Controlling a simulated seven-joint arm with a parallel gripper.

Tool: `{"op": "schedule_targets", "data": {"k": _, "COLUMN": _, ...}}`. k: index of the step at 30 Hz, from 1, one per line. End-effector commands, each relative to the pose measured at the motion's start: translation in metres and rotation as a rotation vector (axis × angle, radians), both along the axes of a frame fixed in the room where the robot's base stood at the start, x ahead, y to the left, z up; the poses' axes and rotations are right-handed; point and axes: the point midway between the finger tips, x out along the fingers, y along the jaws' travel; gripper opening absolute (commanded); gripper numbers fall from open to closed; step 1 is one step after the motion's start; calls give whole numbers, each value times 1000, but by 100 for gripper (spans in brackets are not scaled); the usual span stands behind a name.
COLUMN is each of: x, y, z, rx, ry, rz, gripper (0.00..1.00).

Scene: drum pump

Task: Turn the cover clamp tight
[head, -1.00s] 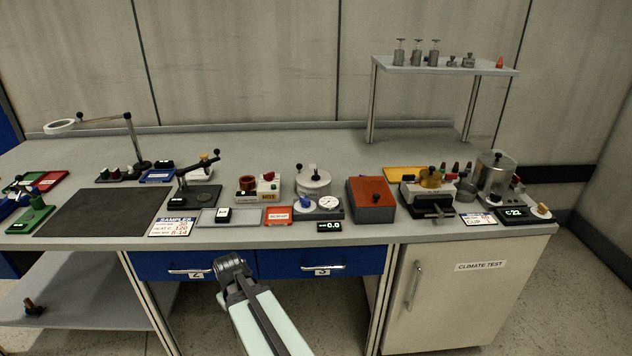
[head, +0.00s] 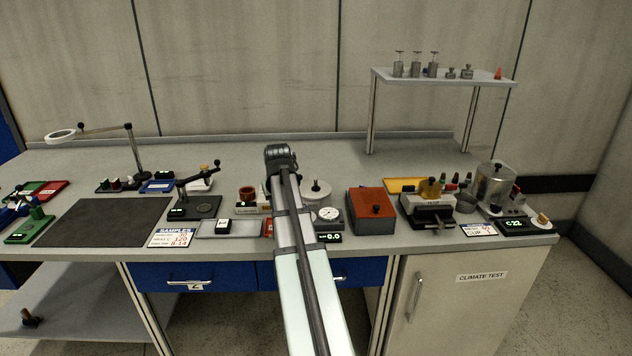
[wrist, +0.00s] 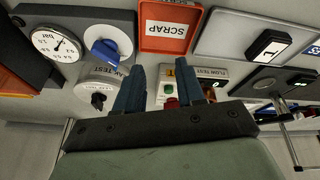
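The leak test unit has a round white lid (head: 316,192) with a small black knob on top. In the wrist view that lid (wrist: 84,88) and its black knob (wrist: 98,101) are left of my gripper. I cannot tell for certain which knob is the cover clamp. My gripper (wrist: 160,75) is open and empty, its two blue fingers apart. In the head view my arm's dark end (head: 280,157) is above the bench, left of the lid, and the fingers are hidden. The unit's blue knob (wrist: 106,50) and dial gauge (wrist: 57,44) are beyond the lid.
The red scrap tray (wrist: 167,28) and flow test unit (wrist: 187,85) are near the gripper. A red-topped box (head: 371,204) stands right of the leak test unit. A lidded metal pot (head: 495,185) is farther right. The bench behind is mostly clear.

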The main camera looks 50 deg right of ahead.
Motion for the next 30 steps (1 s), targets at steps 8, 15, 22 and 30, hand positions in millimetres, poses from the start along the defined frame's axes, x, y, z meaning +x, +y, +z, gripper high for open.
{"op": "schedule_targets", "data": {"k": 8, "x": 3, "y": -132, "z": 86, "rx": 25, "ry": -54, "rz": -229, "gripper": 38}}
{"op": "schedule_targets", "data": {"k": 15, "x": -6, "y": -164, "z": 107, "rx": 35, "ry": -69, "rz": -294, "gripper": 38}}
{"op": "schedule_targets", "data": {"k": 22, "x": -1, "y": -170, "z": 86, "rx": 36, "ry": -69, "rz": -295, "gripper": 38}}
{"op": "schedule_targets", "data": {"k": 30, "x": 13, "y": -182, "z": 42, "rx": 36, "ry": -68, "rz": -294, "gripper": 38}}
